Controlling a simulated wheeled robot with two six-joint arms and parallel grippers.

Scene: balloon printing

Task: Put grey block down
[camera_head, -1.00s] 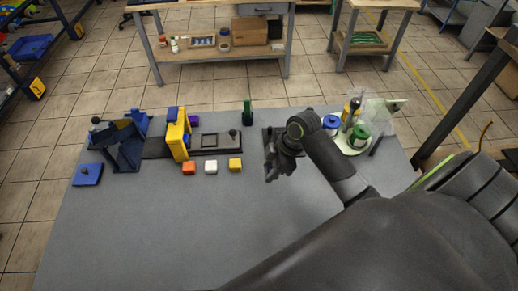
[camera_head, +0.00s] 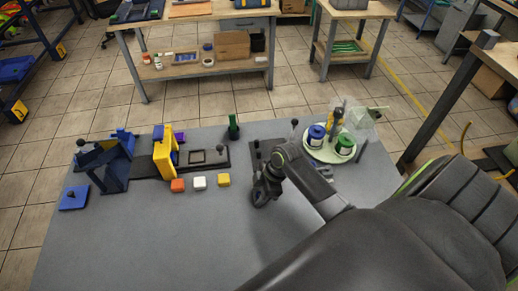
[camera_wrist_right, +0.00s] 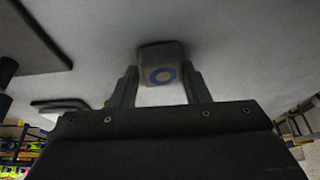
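The grey block (camera_wrist_right: 160,58), with a blue ring on its near face, sits between the two fingers of my right gripper (camera_wrist_right: 162,78) in the right wrist view. The fingers meet its sides, so the gripper looks shut on it. In the head view my right gripper (camera_head: 261,195) is low over the grey table (camera_head: 170,245), right of the small coloured blocks. The block cannot be made out there. Whether it touches the table is unclear. My left gripper is not in view.
A round tray (camera_head: 318,153) with coloured spools is at the back right. The front table is clear.

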